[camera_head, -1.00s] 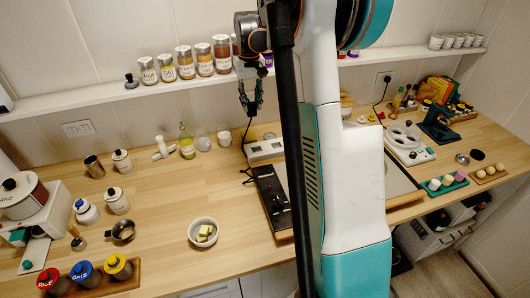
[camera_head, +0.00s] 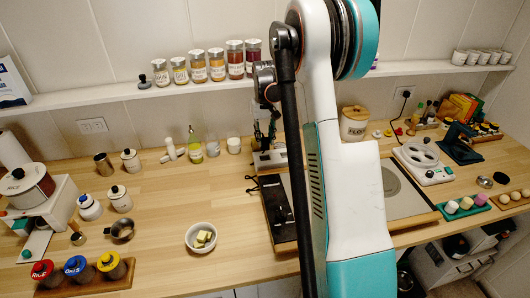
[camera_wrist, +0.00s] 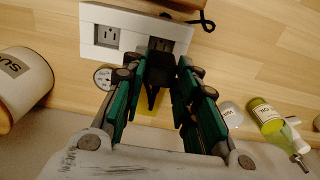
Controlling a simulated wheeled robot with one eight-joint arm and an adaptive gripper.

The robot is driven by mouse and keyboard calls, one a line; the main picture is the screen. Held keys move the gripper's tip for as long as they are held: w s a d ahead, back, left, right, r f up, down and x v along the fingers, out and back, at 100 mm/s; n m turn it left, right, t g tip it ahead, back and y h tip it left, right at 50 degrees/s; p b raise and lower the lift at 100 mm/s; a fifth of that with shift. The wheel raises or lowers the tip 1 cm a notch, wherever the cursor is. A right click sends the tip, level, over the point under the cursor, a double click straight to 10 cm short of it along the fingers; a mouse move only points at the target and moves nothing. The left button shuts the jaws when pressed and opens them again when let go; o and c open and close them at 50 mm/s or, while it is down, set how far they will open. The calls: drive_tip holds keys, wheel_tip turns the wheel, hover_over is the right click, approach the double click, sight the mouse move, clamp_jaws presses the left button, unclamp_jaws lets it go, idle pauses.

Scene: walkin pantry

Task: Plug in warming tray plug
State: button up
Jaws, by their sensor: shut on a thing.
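My gripper (camera_wrist: 160,66) has green-padded fingers shut on a black plug (camera_wrist: 154,86) in the wrist view. The plug's end is at the right-hand socket of a white outlet box (camera_wrist: 115,28); I cannot tell whether its prongs are inside. The left-hand socket is empty. In the head view my gripper (camera_head: 266,140) is low, right at the outlet box (camera_head: 268,161) at the back of the counter. The dark, flat warming tray (camera_head: 279,213) lies in front of the box, partly hidden by my arm. A black cord (camera_head: 253,184) lies by its far left corner.
An oil bottle (camera_head: 195,148) and small jars stand left of the outlet box. A white bowl (camera_head: 201,238) with yellow pieces is in front. A wall shelf (camera_head: 120,98) with spice jars runs above. The wooden counter (camera_head: 165,205) is clear left of the tray.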

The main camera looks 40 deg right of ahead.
sight(265, 149)
drive_tip(key=shift+f+b, duration=0.5)
drive_tip(key=shift+f, duration=2.55)
drive_tip(key=shift+f, duration=0.15)
drive_tip(key=o, duration=1.1)
drive_tip(key=shift+c, duration=0.2)
wheel_tip(265, 149, up, 12)
drive_tip(key=shift+r+p, duration=0.2)
drive_tip(key=shift+p, duration=0.9)
